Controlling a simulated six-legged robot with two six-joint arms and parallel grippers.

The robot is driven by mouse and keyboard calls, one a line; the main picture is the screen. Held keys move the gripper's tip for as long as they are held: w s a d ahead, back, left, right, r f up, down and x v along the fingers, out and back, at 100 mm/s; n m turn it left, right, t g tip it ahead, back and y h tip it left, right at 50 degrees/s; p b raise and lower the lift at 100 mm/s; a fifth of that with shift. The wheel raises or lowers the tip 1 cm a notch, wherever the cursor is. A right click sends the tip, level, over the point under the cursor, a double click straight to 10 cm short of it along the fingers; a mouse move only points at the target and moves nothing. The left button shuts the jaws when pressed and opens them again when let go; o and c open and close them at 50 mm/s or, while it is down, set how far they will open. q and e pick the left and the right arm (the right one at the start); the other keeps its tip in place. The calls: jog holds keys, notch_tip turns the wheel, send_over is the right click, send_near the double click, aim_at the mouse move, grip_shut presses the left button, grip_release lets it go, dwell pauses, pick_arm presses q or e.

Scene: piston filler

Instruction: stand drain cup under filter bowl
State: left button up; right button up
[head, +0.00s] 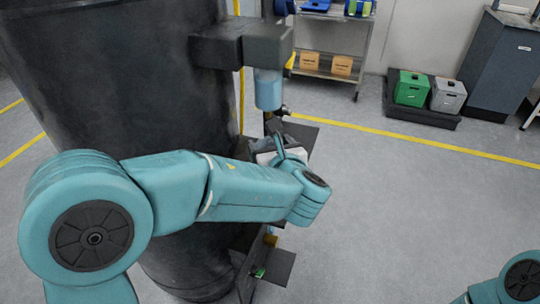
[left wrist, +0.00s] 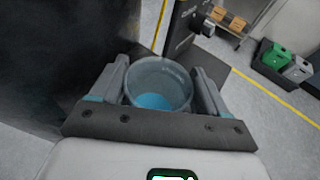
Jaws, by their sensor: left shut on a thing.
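The filter bowl (head: 268,90) is a translucent blue cylinder hanging under a dark grey block in the head view. My left gripper (head: 278,147) is below it and slightly nearer to me. In the left wrist view, the drain cup (left wrist: 160,82) is a round, grey-blue open cup with a bright blue inside bottom. It sits between the two fingers of my left gripper (left wrist: 158,88), which is shut on it. In the head view my gripper and arm largely hide the cup. My right gripper is out of view; only part of my right arm shows at lower right.
A large black drum (head: 110,80) stands close on the left. A small dark valve (head: 282,110) is just below the bowl. Dark plates (head: 300,136) lie beyond my gripper. Green (head: 411,88) and grey (head: 448,95) boxes stand at the back right. The floor at right is clear.

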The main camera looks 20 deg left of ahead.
pick_arm(q)
jog(key=shift+w+a+f, duration=0.1)
jog(key=shift+a+f, duration=0.05)
jog(key=shift+f, duration=0.15)
jog(key=shift+a+r, duration=0.1)
jog(key=o, duration=1.1)
jog(key=shift+o, duration=0.2)
jog(key=shift+r+p, duration=0.15)
jog(key=shift+p, duration=0.2)
jog(key=p+v, duration=0.1)
jog(key=v, duration=1.1)
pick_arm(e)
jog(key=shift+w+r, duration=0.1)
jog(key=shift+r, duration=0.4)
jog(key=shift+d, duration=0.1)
